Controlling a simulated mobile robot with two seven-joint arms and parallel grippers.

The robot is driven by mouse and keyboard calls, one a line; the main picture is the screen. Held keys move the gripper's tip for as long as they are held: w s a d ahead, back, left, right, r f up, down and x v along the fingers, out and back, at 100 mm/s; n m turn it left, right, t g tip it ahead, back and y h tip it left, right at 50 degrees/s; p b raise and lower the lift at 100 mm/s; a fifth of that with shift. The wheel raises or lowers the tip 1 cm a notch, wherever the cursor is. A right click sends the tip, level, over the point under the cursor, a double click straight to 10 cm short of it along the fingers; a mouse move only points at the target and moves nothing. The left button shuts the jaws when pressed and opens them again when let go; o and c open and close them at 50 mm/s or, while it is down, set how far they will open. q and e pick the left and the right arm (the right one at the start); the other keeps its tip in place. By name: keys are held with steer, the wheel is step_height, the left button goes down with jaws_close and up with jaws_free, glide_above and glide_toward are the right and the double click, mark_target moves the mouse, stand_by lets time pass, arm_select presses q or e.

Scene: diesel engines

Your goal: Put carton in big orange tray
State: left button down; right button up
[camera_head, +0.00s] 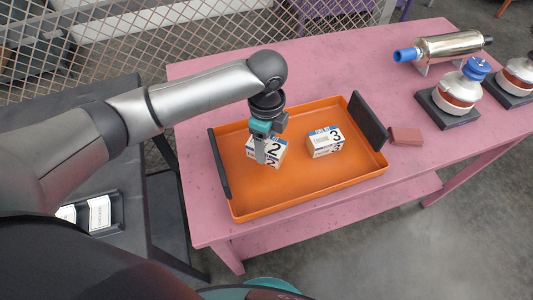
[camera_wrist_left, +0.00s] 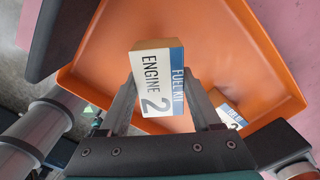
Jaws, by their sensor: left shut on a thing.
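The big orange tray (camera_head: 310,181) lies on the pink table, with dark handles at its left and right ends. My left gripper (camera_head: 262,157) is over the left part of the tray, shut on a white and blue carton (camera_head: 270,148) marked 2. In the left wrist view the carton (camera_wrist_left: 158,80), reading "Fuel kit Engine 2", sits between the two fingers (camera_wrist_left: 158,103). Whether it touches the tray floor is hard to tell. A second carton (camera_head: 325,141), marked 3, rests in the tray to the right; it is partly hidden in the left wrist view (camera_wrist_left: 228,112). My right gripper is not seen.
The pink table (camera_head: 330,72) is clear behind the tray. A reddish block (camera_head: 405,136) lies right of the tray. A metal cylinder with a blue end (camera_head: 450,48) and filter-like parts on dark bases (camera_head: 458,90) stand farther right. A mesh fence (camera_head: 190,40) is behind.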

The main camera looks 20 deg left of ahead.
mark_target(266, 154)
arm_select(q)
steer(key=shift+f+b, duration=0.4)
steer(key=shift+f, duration=1.7)
steer(key=shift+f, duration=0.1)
steer(key=shift+c, duration=0.4)
jaws_free()
step_height(266, 154, up, 12)
steer(key=shift+r+p, duration=0.1)
steer(key=shift+p, duration=1.05)
